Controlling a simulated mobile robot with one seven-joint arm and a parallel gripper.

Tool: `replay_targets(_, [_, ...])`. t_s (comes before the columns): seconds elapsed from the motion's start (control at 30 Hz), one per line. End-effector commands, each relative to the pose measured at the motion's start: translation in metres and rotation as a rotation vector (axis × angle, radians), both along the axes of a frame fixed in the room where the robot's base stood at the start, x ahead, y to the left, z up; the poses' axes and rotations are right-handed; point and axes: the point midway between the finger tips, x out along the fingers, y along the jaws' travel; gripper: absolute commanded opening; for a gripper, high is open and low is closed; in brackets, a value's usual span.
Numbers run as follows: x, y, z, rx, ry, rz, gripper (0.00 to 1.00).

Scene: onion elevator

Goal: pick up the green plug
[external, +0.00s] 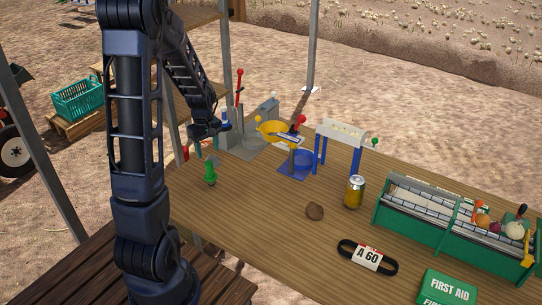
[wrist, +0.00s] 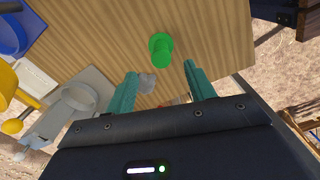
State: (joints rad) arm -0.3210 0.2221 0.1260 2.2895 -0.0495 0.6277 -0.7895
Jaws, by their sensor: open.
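The green plug (external: 210,175) stands on the wooden table near its left edge in the external view. In the wrist view the green plug (wrist: 160,48) has a round flange and lies just beyond the fingertips, roughly centred between them. My gripper (wrist: 159,72) has two teal fingers spread apart with nothing held. In the external view my gripper (external: 208,132) hangs above the table's left end, above the plug. Its fingers are hard to make out there.
A small grey piece (wrist: 147,83) shows between the fingers in the wrist view.

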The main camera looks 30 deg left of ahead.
Motion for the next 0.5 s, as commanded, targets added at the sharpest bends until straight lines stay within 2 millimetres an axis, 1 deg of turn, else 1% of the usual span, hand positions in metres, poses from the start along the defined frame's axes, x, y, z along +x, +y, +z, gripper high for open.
replay_targets(0.17, [0.000, 0.004, -0.013, -0.002, 0.008, 0.019, 0.54])
replay_targets(0.4, [0.000, 0.004, -0.045, -0.002, 0.008, 0.017, 0.54])
replay_targets(0.5, [0.000, 0.004, -0.055, -0.002, 0.007, 0.017, 0.54])
